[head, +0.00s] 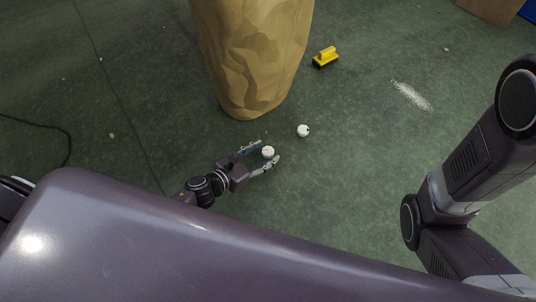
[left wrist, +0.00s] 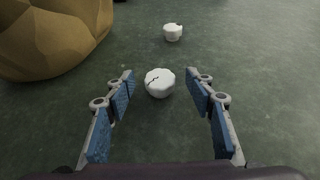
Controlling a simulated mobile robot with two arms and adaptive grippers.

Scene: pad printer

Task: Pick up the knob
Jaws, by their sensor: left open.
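A white knob (head: 268,152) lies on the green floor between the open fingers of my left gripper (head: 262,157). In the left wrist view this knob (left wrist: 160,83) sits just ahead of and between the fingertips of the left gripper (left wrist: 164,86), with a dark crack-like line on its top. Both blue-padded fingers are apart from it. A second white knob (head: 303,131) lies farther off, up and to the right; it also shows in the left wrist view (left wrist: 172,32). My right arm shows at the right of the head view, but its gripper is out of view.
A large tan, rock-like sack (head: 250,55) stands close beyond the left gripper. A yellow brush-like thing (head: 325,56) lies behind it to the right. White powder (head: 411,95) is spread on the floor at right. A dark cable (head: 50,125) runs at far left. Floor around the knobs is clear.

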